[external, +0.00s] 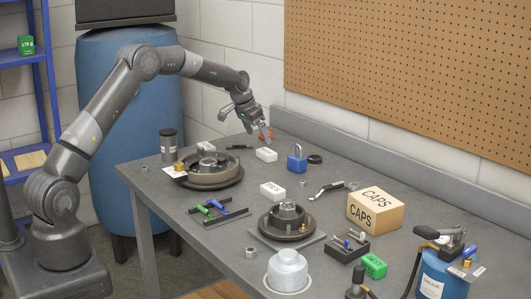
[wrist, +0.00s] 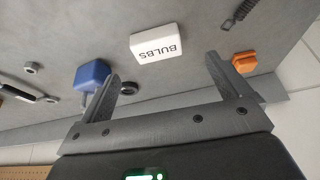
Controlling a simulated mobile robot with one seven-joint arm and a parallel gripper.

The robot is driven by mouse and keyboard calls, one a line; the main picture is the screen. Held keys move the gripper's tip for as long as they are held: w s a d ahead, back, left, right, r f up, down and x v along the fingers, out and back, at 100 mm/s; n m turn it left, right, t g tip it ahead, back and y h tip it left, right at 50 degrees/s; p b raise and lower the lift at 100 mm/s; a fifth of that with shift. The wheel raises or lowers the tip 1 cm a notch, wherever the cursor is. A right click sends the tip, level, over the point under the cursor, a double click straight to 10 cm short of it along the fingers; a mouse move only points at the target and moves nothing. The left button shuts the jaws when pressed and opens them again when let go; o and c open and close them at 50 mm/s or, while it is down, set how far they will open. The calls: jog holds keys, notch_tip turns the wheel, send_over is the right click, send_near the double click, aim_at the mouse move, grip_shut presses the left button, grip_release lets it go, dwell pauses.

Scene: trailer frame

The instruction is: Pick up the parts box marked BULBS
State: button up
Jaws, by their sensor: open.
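The white parts box marked BULBS (wrist: 157,46) lies on the grey bench top, its lettering upside down in the wrist view. In the external view a small white box (external: 266,154) at the same spot lies just below my gripper (external: 259,138), near the back wall. My gripper also shows in the wrist view (wrist: 160,75), its two fingers spread apart with nothing between them. The box lies beyond the fingertips, roughly in line with the gap, and is not touched.
A blue padlock (external: 297,163) stands right of the box, with a black ring (external: 315,159) beside it. An orange part (wrist: 244,62) lies on the other side. A second white box (external: 272,190), a brake drum (external: 207,172) and a CAPS carton (external: 375,209) are on the bench (external: 185,230).

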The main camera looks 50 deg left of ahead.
aim_at(266, 151)
jog(key=x, duration=0.7)
jog(key=shift+w+d+f, duration=0.15)
jog(key=shift+d+f, duration=0.05)
jog(key=shift+f, duration=0.15)
jog(key=shift+c, duration=0.4)
jog(key=c, duration=1)
jog(key=shift+r, duration=0.15)
